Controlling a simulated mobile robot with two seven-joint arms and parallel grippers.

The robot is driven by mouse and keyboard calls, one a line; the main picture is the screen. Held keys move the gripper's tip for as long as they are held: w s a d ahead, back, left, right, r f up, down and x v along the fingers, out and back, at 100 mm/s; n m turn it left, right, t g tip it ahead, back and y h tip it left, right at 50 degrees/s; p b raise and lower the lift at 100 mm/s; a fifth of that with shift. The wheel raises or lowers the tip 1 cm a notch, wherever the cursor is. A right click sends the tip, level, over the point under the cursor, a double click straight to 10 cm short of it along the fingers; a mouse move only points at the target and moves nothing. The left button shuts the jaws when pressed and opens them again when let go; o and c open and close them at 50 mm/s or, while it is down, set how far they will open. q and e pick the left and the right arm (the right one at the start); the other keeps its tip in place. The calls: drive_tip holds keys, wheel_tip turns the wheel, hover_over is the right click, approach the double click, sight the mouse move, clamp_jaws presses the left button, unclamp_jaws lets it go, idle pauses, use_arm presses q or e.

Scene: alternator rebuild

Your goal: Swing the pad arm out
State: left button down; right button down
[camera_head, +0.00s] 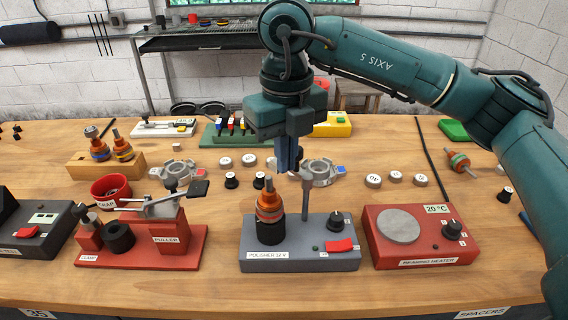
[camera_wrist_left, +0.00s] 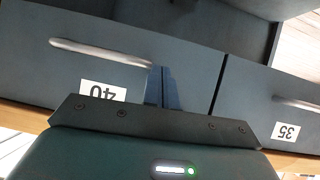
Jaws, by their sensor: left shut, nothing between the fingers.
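My right gripper (camera_head: 290,170) points down just above and behind the post's top, fingers close together. Whether it touches or grips anything is unclear. My left gripper (camera_wrist_left: 162,87) is shut and empty in the left wrist view, in front of dark drawer fronts.
The red bearing heater (camera_head: 455,257) stands right of the polisher, the red puller base (camera_head: 145,258) left. A grey housing (camera_head: 318,172) lies behind the post, close to my right gripper.

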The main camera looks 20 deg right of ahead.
drive_tip(key=shift+a+f, duration=0.15)
drive_tip(key=shift+f, duration=0.25)
drive_tip(key=shift+r, duration=0.1)
wheel_tip(320, 180, up, 7)
drive_tip(key=p, duration=0.4)
drive_tip(key=shift+w, duration=0.15)
drive_tip(key=shift+r, duration=0.1)
idle(0.4)
